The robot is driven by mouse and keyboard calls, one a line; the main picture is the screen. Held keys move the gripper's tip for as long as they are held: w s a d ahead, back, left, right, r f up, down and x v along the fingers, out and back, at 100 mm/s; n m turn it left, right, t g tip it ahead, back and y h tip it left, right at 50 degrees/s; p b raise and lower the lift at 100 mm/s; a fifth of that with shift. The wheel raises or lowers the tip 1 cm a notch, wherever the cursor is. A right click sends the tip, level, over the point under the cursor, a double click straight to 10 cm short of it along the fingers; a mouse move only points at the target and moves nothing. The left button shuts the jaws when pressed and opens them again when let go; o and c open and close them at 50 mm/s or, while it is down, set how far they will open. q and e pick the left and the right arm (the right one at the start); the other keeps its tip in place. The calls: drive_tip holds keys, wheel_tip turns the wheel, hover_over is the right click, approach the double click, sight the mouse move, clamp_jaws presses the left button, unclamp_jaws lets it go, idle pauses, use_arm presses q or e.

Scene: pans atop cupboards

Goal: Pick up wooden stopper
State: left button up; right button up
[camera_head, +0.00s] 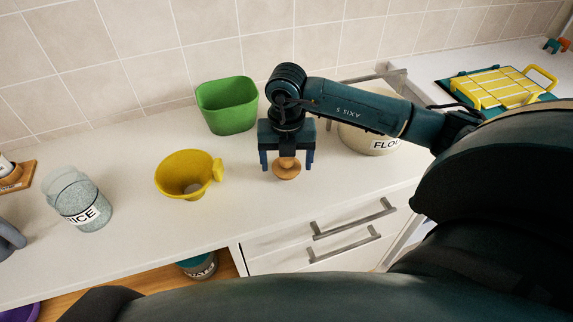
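The wooden stopper (286,171) is a round, light-brown piece with a wide disc at its lower end. It is on or just above the white counter, right of the yellow funnel-like bowl. My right gripper (287,165) points down over it, with its two dark blue fingers spread on either side. Gaps show between the fingers and the stopper. The top of the stopper is partly hidden under the gripper body. I cannot make out my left gripper.
A green container (227,106) stands behind left and a yellow bowl (184,175) to the left. A flour canister (368,138) is behind my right forearm. A rice jar (81,203) stands farther left. Drawer handles (352,220) stick out below the counter. Counter in front of the stopper is clear.

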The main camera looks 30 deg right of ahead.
drive_tip(key=c, duration=0.8)
